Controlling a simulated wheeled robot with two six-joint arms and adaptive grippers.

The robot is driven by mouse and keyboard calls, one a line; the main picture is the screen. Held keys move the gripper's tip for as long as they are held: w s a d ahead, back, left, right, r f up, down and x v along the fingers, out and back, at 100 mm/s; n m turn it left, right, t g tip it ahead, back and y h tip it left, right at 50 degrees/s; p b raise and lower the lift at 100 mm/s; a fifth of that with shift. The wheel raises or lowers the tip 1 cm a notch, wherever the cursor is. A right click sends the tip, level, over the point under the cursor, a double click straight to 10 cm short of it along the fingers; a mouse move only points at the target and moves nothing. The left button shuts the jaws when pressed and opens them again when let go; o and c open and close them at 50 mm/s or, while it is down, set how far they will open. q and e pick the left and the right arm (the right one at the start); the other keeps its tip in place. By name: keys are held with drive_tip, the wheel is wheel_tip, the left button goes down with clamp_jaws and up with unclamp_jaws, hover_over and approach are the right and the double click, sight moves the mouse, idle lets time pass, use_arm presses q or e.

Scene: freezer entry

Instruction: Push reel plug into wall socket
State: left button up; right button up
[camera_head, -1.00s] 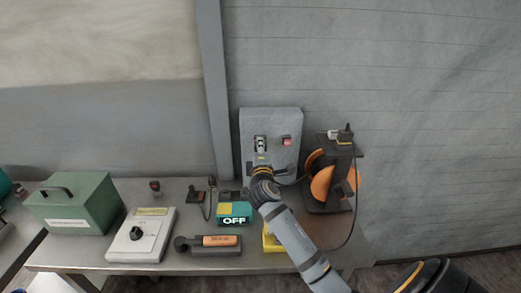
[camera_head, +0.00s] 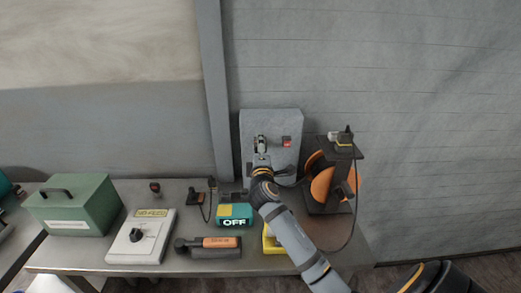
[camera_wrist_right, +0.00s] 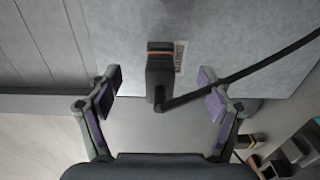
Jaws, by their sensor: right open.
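The grey wall panel (camera_head: 284,120) stands behind the bench and carries the socket area. The dark plug (camera_wrist_right: 160,75) with an orange-brown band is up against the panel in the right wrist view. The socket face behind it is hidden, so I cannot tell how deep the plug sits. A black cable runs from the plug to the right. My right gripper (camera_wrist_right: 160,92) is open, its purple-padded fingers on either side of the plug and apart from it. In the head view this gripper (camera_head: 261,150) is in front of the panel. The orange cable reel (camera_head: 322,185) stands to its right.
A red switch (camera_head: 287,142) is on the panel. The bench holds a teal OFF box (camera_head: 235,210), an orange-black tool (camera_head: 215,246), a white knob box (camera_head: 135,242) and a green case (camera_head: 75,207). The reel's cable hangs near the bench's right end.

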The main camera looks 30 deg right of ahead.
drive_tip(key=p+v, duration=0.1)
drive_tip(key=v, duration=0.6)
idle(1.3)
wheel_tip(320, 180, up, 10)
idle(0.6)
idle(0.5)
